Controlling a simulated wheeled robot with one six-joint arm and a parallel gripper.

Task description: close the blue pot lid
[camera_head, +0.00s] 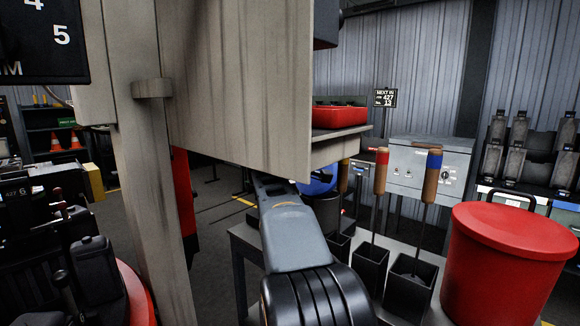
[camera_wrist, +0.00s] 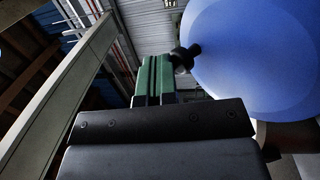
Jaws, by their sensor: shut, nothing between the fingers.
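The blue pot lid (camera_wrist: 255,60) fills the upper right of the wrist view as a large smooth disc, seen close up. A dark knob (camera_wrist: 184,57) shows at its left edge, beside my fingertips. My gripper (camera_wrist: 156,72) has its green fingers shut together with nothing between them. The fingertips are close to the knob; I cannot tell whether they touch it. In the head view the lid (camera_head: 318,183) is a small blue patch, partly hidden behind my arm and a large panel. It looks raised and tilted above a dark pot, which is mostly hidden. My gripper is hidden there.
A large beige panel (camera_head: 235,75) hangs close in front. Two brushes with wooden handles (camera_head: 432,177) stand in dark holders (camera_head: 409,287) right of my arm. A red lidded bin (camera_head: 505,265) stands at the right. A grey control box (camera_head: 425,165) is behind.

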